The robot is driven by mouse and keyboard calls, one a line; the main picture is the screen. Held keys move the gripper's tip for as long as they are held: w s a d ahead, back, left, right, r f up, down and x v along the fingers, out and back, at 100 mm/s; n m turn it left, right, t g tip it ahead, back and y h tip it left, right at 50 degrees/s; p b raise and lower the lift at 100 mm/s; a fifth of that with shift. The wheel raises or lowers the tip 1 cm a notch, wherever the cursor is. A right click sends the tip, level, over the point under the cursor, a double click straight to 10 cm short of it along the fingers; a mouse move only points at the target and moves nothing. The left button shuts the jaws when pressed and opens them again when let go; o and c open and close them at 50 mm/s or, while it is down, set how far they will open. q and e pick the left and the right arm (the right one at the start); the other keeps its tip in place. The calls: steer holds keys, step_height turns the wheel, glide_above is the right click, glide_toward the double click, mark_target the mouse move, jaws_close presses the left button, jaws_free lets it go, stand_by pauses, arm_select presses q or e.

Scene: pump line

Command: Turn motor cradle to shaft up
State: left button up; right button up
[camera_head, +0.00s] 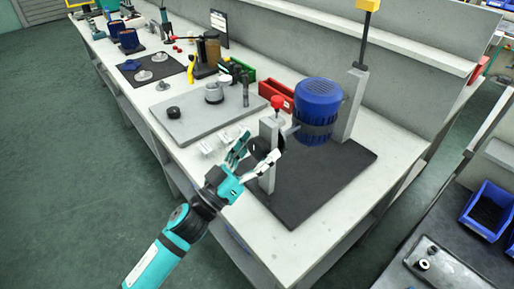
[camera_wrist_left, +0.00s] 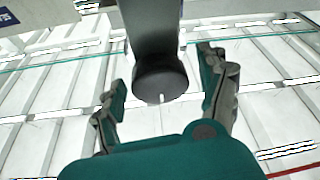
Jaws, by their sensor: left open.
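The motor cradle stands on a dark base plate (camera_head: 318,185) at the near end of the bench. Its blue motor (camera_head: 318,98) hangs between a near grey post (camera_head: 268,160) and a taller far post (camera_head: 352,105). The motor's vented round end faces up; no shaft shows. A black round knob (camera_head: 259,147) sits on the near post's outer side. My left gripper (camera_head: 256,158) is open at this knob, fingers on either side. In the left wrist view the knob (camera_wrist_left: 160,84) lies between the spread fingers, with gaps visible.
A red bin (camera_head: 276,94) is behind the cradle. A blue bin (camera_head: 490,210) stands on a dark surface at right.

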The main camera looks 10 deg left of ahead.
arm_select(q)
steer(key=shift+c, duration=0.3)
jaws_close()
steer(key=m+g+h, duration=0.1)
steer(key=m, duration=0.2)
steer(key=m+g+h, duration=0.1)
steer(key=m, duration=0.2)
steer(key=shift+g+h, duration=0.3)
steer(key=shift+o, duration=0.3)
jaws_free()
steer(key=v, duration=1.2)
